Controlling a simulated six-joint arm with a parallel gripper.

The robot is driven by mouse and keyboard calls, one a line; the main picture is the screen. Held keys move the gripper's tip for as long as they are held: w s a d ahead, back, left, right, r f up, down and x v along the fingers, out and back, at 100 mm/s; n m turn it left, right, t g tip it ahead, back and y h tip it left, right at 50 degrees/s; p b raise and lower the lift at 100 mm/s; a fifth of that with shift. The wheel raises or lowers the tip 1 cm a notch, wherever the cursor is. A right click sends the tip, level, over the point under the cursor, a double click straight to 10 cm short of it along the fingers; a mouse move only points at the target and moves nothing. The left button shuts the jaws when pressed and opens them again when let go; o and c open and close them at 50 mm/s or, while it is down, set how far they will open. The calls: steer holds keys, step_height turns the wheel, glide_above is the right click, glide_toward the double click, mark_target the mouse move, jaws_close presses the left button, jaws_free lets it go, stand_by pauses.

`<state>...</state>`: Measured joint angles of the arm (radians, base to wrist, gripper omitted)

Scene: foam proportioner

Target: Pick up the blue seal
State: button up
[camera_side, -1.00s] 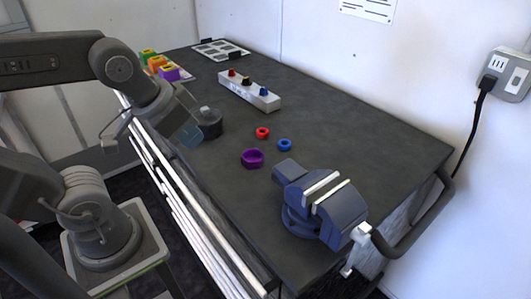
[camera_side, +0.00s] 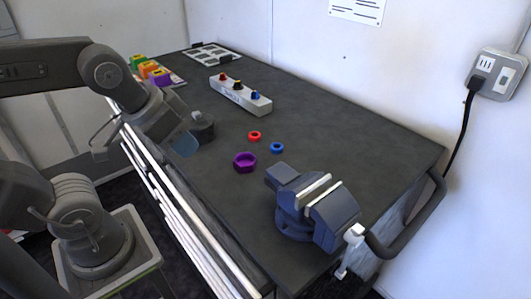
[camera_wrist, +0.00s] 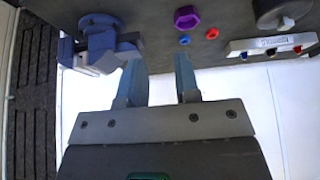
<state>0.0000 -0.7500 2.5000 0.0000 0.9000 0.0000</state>
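The blue seal (camera_side: 277,147) is a small blue ring lying flat on the dark bench, between a red ring (camera_side: 254,136) and the vise. It also shows in the wrist view (camera_wrist: 184,40), beyond the fingertips and just below the purple hexagonal ring. My gripper (camera_side: 186,145) is above the bench's left edge in the side view, well left of the seal and apart from it. In the wrist view its two fingers (camera_wrist: 159,64) stand apart with nothing between them, so it is open and empty.
A purple hexagonal ring (camera_side: 245,162) lies close to the seal. A blue vise (camera_side: 312,207) stands to the front right. A dark round object (camera_side: 202,128) is beside my gripper. A grey block with coloured knobs (camera_side: 240,96) lies behind. The bench right of the seal is clear.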

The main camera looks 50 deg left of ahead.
steer(key=o, duration=0.7)
steer(key=w+a+r+n+g, duration=0.25)
steer(key=w+n, duration=0.55)
steer(key=w, duration=0.7)
steer(key=n+g, duration=0.3)
steer(key=n, duration=0.4)
glide_above(277, 146)
step_height(277, 146, down, 6)
step_height(277, 146, down, 13)
steer(key=shift+a+f, duration=0.1)
